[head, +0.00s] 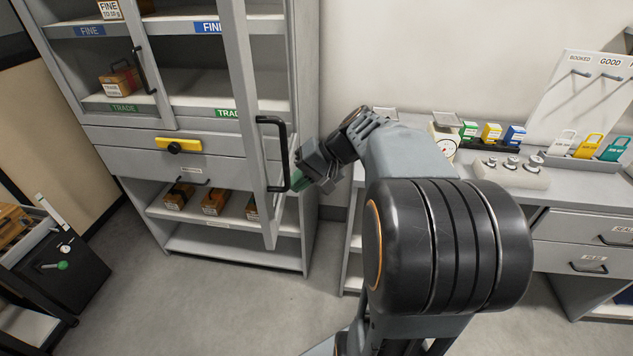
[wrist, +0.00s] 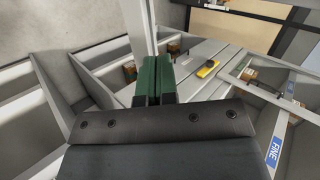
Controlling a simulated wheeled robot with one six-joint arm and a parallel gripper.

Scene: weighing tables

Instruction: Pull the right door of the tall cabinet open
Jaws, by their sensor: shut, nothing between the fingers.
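The tall grey cabinet (head: 110,137) stands at the left in the head view. Its right door (head: 245,90) is partly open, its frame standing out from the cabinet front. The door's black bar handle (head: 285,150) is on the side towards my arm. My gripper (head: 297,181), with green fingers, is shut and empty by the lower end of the handle; I cannot tell if they touch. In the wrist view the shut green fingers (wrist: 152,62) are close to a pale upright of the door (wrist: 138,25). The handle cannot be made out there.
A drawer with a yellow plate (head: 178,144) and open shelves with wooden boxes (head: 213,201) are below the doors. The left door (head: 95,60) looks closed. A bench (head: 575,195) with weights and locks stands at the right. The floor between is clear.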

